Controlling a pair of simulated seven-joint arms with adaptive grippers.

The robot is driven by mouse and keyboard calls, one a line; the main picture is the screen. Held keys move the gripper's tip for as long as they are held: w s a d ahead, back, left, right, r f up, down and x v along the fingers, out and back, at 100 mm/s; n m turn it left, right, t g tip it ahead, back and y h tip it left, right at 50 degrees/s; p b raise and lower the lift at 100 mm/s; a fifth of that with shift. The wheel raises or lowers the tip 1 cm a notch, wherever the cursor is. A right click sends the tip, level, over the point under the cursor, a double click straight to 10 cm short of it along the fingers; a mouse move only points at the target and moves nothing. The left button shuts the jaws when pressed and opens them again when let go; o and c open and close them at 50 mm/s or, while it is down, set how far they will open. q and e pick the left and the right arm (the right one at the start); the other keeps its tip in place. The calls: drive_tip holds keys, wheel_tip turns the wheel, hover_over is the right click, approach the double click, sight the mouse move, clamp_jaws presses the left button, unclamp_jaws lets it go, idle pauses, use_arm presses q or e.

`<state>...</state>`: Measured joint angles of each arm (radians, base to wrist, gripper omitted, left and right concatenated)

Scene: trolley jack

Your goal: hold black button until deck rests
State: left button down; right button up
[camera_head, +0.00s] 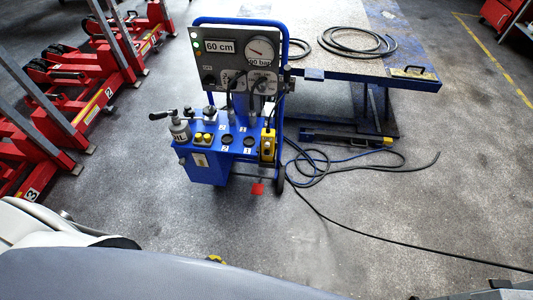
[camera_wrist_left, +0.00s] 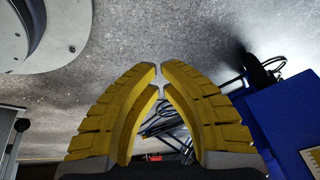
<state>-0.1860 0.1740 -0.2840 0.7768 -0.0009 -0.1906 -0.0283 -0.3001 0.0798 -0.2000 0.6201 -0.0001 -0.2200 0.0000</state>
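The blue trolley unit (camera_head: 207,168) stands mid-floor with an upright grey panel (camera_head: 228,47) reading 60 cm beside a gauge (camera_head: 260,50) marked 90 bar. Round black controls (camera_head: 249,141) sit on its top, by numbers 1 and 2. A yellow control box (camera_head: 267,145) is at its right front; its buttons are too small to tell apart. The lift deck (camera_head: 345,68) is raised above its base behind the trolley. My left gripper (camera_wrist_left: 160,68) has yellow fingers with tips together and nothing between them; only a yellow bit shows in the head view (camera_head: 215,259), short of the trolley. My right gripper is not visible.
Red lifting columns (camera_head: 92,100) stand at the left. Black hoses (camera_head: 358,42) lie coiled on the deck, and cables (camera_head: 330,165) run over the floor right of the trolley. The floor in front is clear.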

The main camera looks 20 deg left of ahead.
sight(267, 153)
use_arm(q)
drive_tip(key=w+d+r+m+t+h, duration=0.1)
drive_tip(key=w+d+r+m+t, duration=0.15)
drive_tip(key=w+r, duration=0.7)
drive_tip(key=w+d+r+m+t+h, duration=0.25)
drive_tip(key=w+r, duration=0.35)
drive_tip(key=w, duration=0.7)
drive_tip(key=w+d+r+m+t+h, duration=0.1)
drive_tip(key=w+d+r+m+t, duration=0.1)
drive_tip(key=r, duration=0.7)
drive_tip(key=w+d+r+m+t+h, duration=0.2)
drive_tip(key=w+d+r+m, duration=0.3)
drive_tip(key=d+r, duration=0.2)
wheel_tip(267, 153, up, 2)
drive_tip(key=shift+w+r, duration=0.1)
drive_tip(key=shift+w, duration=0.2)
drive_tip(key=shift+w+h, duration=0.1)
drive_tip(key=shift+h, duration=0.15)
drive_tip(key=w+a, duration=0.1)
drive_tip(key=w, duration=0.7)
drive_tip(key=shift+w+a, duration=0.15)
drive_tip(key=shift+w, duration=0.1)
